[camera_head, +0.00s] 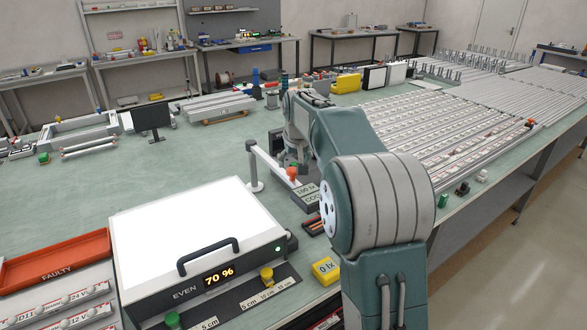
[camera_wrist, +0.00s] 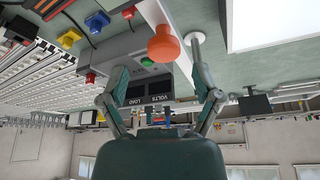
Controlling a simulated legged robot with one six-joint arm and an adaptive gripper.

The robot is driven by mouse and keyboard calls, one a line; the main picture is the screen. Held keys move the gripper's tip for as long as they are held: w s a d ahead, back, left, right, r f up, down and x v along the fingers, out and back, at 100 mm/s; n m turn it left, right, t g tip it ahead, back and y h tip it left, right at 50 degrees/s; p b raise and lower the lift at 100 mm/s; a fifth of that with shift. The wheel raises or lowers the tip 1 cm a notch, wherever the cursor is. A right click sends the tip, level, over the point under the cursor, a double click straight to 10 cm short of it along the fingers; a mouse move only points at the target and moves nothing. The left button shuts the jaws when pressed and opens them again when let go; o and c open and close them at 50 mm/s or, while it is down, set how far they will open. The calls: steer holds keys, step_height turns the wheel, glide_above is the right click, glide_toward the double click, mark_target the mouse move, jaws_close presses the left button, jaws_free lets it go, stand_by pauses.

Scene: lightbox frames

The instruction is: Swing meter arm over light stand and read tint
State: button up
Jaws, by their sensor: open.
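The light stand, a bright white light box (camera_head: 195,230) reading "EVEN 70 %", stands left of the meter arm.
A yellow block (camera_head: 326,271) marked "0 lx" sits right of the light box. A red FAULTY tray (camera_head: 55,262) is at left. Rows of light bars (camera_head: 440,140) fill the right side. Bench left of the post is largely clear.

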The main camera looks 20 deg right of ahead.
mark_target(291, 170)
steer(key=f, duration=0.2)
steer(key=w+f, duration=0.1)
steer(key=shift+w+a, duration=0.1)
steer(key=shift+a, duration=0.25)
steer(key=shift+d, duration=0.15)
steer(key=shift+d, duration=0.1)
steer(key=shift+c, duration=1.2)
jaws_close()
steer(key=shift+a, duration=0.2)
